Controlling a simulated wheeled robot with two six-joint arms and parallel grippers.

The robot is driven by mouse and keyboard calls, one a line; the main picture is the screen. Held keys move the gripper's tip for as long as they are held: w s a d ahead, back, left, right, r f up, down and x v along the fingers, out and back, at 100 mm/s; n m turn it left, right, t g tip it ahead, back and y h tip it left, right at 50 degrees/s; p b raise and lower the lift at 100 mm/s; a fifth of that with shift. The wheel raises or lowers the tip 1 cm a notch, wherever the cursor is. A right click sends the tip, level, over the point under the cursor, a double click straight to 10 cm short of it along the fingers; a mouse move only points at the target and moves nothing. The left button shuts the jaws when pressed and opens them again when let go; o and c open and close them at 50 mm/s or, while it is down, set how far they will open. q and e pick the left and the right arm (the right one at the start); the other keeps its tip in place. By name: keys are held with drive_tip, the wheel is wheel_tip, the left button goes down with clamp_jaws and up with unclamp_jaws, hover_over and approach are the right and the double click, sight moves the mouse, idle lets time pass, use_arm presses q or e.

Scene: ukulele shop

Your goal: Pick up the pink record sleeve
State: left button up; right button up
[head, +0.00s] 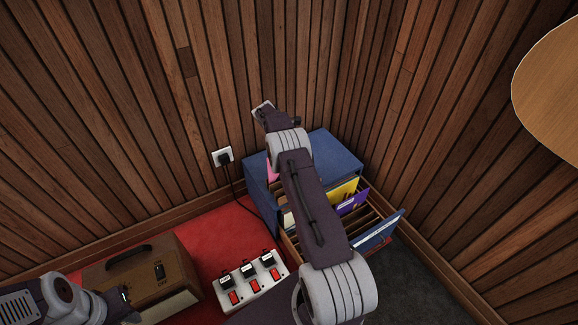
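A small strip of pink (272,170), which looks like part of the pink record sleeve, shows at the left of the blue record box (330,148). My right arm covers most of it, so I cannot tell if it lies on the box or is held. My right arm reaches up across the box, its far end (263,110) above the back left of the box. Its fingers are not clear. My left gripper (130,306) is low at the left, beside the brown amplifier (150,270); its fingers are too small to read.
A white pedal board (248,283) sits on red carpet (205,240). A cable runs from the wall socket (222,156). Slatted walls close the corner.

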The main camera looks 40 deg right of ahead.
drive_tip(key=shift+c, duration=0.3)
clamp_jaws()
